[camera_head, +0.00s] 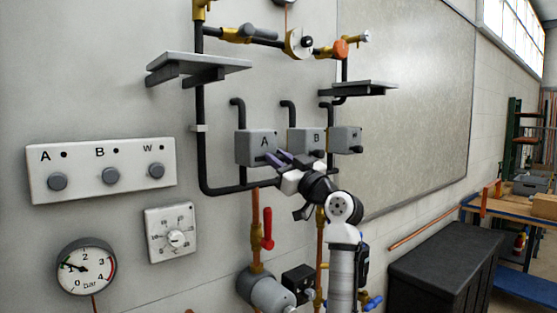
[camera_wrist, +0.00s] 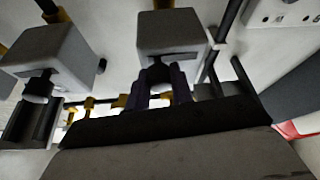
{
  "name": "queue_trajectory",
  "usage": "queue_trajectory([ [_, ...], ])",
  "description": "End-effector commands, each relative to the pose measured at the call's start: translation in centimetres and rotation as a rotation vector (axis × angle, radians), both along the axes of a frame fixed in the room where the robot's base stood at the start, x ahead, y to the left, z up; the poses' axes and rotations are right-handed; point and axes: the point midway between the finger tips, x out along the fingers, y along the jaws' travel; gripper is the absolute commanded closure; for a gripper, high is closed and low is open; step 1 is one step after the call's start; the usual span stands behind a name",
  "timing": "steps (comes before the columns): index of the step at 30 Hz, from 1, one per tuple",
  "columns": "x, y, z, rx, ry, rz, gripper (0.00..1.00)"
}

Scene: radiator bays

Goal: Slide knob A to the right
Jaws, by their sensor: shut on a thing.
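A grey box marked A (camera_head: 256,146) hangs on the wall pipes, left of a grey box marked B (camera_head: 305,139). My gripper (camera_head: 272,159) is at the lower front of box A. In the wrist view, its two dark fingers (camera_wrist: 158,88) are shut on a small knob, knob A (camera_wrist: 158,71), under the slot of the box (camera_wrist: 170,30). The fingers and palm hide much of the knob. In the wrist view, the neighbouring box (camera_wrist: 47,55) has a pale knob (camera_wrist: 38,88) below its slot.
A third box marked W (camera_head: 345,138) is right of B. A white panel (camera_head: 100,192) with round knobs A, B and W is at left. Two grey shelves (camera_head: 198,64) (camera_head: 352,88) jut out above. Black pipe, a red lever (camera_head: 267,230) and a pressure gauge (camera_head: 86,267) are nearby.

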Motion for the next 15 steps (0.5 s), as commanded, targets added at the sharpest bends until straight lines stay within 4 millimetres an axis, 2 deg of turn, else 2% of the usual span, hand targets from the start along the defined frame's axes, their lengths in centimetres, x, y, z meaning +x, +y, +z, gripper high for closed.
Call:
queue_trajectory([
  [1, 0.02, -0.35, 0.32, 0.007, -0.006, -0.009, 0.75],
  [5, 0.02, -0.32, 0.26, 0.006, -0.004, -0.008, 0.58],
  [6, 0.02, -0.30, 0.23, 0.005, -0.004, -0.007, 0.56],
  [15, -0.15, -0.40, -0.09, 0.004, -0.002, -0.005, 0.56],
])
